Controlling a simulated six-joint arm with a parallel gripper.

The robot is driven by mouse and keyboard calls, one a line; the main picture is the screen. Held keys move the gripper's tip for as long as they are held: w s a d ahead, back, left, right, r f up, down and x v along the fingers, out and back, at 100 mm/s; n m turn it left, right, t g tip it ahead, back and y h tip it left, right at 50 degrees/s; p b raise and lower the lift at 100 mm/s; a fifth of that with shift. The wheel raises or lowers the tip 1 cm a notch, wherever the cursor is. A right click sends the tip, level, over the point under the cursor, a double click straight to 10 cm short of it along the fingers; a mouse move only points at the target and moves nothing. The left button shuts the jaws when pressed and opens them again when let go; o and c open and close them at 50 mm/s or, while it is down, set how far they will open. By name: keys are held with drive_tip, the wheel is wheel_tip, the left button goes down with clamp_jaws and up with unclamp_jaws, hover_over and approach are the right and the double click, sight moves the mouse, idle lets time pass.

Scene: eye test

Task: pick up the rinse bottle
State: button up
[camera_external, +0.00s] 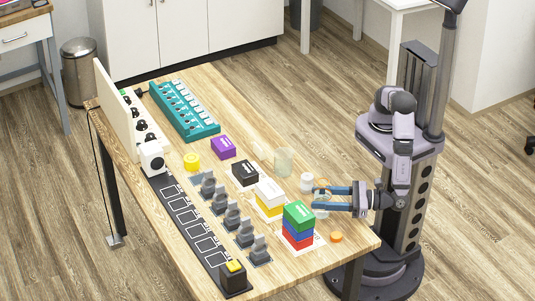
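My gripper (316,198) is at the right part of the table, with its two blue fingers pointing left and apart. A pale, see-through object (322,184) with an orange-tinted edge shows at the fingertips, partly hidden by the fingers; I cannot tell whether they touch it. No object is clearly recognisable as the rinse bottle. A small white container (307,182) stands just left of the fingertips. A translucent, pale green container (284,161) stands farther back and left.
The table (232,118) also holds stacked boxes including a green one (299,214), a white box (270,190), a black box (245,172), a purple box (223,147), a row of grey stands (231,215), a teal rack (184,108) and an orange cap (336,237). The back right tabletop is mostly clear.

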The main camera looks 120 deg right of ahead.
drive_tip(key=c, duration=0.4)
drive_tip(key=shift+c, duration=0.2)
drive_tip(key=shift+r, duration=0.15)
wheel_tip(320, 180, up, 10)
drive_tip(key=shift+f, duration=0.2)
idle(0.8)
